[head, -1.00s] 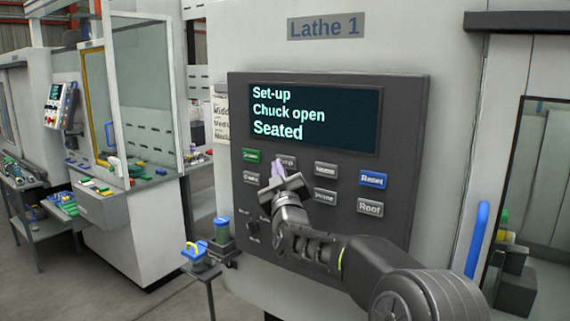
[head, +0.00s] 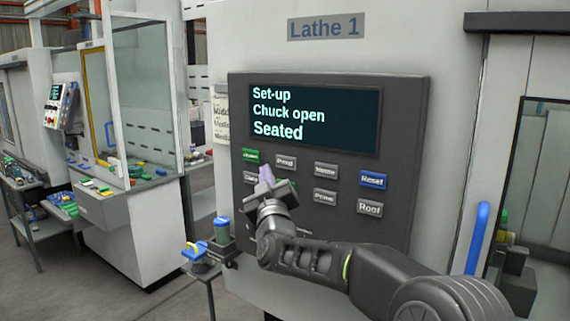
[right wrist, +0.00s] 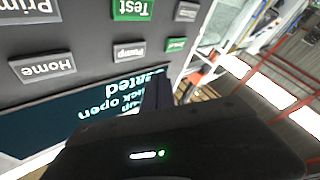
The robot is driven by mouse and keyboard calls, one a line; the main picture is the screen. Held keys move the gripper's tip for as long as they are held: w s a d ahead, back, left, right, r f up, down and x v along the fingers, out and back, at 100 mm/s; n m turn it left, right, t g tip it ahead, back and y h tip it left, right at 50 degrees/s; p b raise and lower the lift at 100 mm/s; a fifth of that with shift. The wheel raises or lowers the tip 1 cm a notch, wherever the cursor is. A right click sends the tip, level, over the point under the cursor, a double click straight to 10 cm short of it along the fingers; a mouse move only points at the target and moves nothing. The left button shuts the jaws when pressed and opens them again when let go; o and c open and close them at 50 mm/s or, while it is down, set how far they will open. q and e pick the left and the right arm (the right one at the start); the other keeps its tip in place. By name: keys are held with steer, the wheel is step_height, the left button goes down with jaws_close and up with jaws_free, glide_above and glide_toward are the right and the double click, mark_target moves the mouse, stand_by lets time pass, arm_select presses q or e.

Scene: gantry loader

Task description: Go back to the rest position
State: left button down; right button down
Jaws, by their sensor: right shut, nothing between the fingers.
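My right gripper (head: 266,174) is shut and empty, in front of the lower left part of the Lathe 1 control panel (head: 404,130). Its pale fingertips cover part of the button area below the green button (head: 251,156) and the Pump button (head: 286,162); I cannot tell the exact gap to the panel. The screen (head: 330,118) reads "Set-up, Chuck open, Seated". In the right wrist view the dark fingers (right wrist: 157,95) show against the panel, with the Home button (right wrist: 42,67) to their left. My left gripper is not in view.
A blue door handle (head: 477,238) stands to the right of the panel. A small stand (head: 206,268) with blue and yellow items is below left. Another machine (head: 140,215) with a tray of parts is at the left. Open floor lies between.

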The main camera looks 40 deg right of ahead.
stand_by(0.6)
